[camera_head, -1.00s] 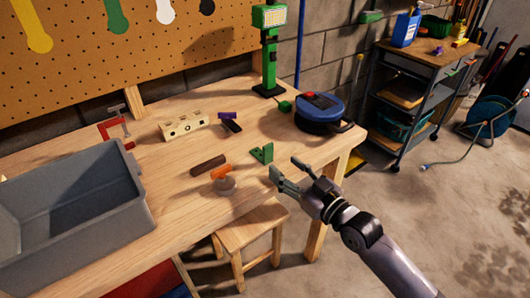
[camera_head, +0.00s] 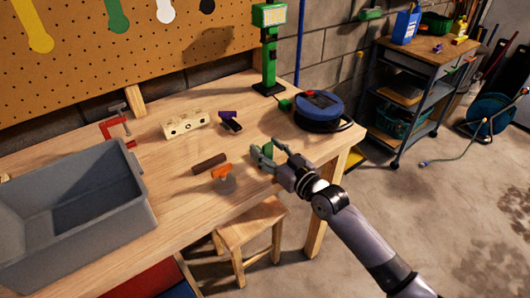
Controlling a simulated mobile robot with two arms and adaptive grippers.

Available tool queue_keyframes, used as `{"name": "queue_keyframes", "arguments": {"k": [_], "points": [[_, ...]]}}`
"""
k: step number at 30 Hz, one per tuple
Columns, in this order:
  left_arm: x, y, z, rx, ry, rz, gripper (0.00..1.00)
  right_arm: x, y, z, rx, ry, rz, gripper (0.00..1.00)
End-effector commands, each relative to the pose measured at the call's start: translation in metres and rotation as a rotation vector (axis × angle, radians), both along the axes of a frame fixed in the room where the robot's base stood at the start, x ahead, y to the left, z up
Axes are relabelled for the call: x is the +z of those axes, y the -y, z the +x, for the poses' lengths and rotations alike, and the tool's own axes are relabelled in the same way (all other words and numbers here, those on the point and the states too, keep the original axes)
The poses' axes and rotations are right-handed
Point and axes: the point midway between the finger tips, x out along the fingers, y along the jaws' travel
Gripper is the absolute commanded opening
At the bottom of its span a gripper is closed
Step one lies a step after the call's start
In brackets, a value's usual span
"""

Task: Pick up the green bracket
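The green bracket (camera_head: 268,149) is on the wooden workbench near its right front edge, partly hidden by my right gripper. My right gripper (camera_head: 263,156) is at the bracket, with its fingers apart and the bracket between or just behind them. I cannot tell whether the fingers touch it. My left gripper is not in view.
A blue round case (camera_head: 322,108) sits behind right. A grey bin (camera_head: 75,205) fills the bench's left. A wooden stool (camera_head: 250,228) stands below the front edge.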

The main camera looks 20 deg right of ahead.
Motion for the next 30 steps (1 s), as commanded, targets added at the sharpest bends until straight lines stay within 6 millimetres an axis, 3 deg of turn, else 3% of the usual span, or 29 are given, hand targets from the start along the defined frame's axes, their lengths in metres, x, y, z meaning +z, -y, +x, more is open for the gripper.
{"name": "queue_keyframes", "arguments": {"k": [22, 30], "points": [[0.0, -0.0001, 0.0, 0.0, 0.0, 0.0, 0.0, -0.0001, 0.0005, -0.0003, 0.0, 0.0, 0.0, 0.01], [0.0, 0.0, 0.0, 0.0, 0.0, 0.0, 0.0, 0.0007, 0.0005, -0.0002, -0.001, 0.001, 0.0, 0.0]]}}
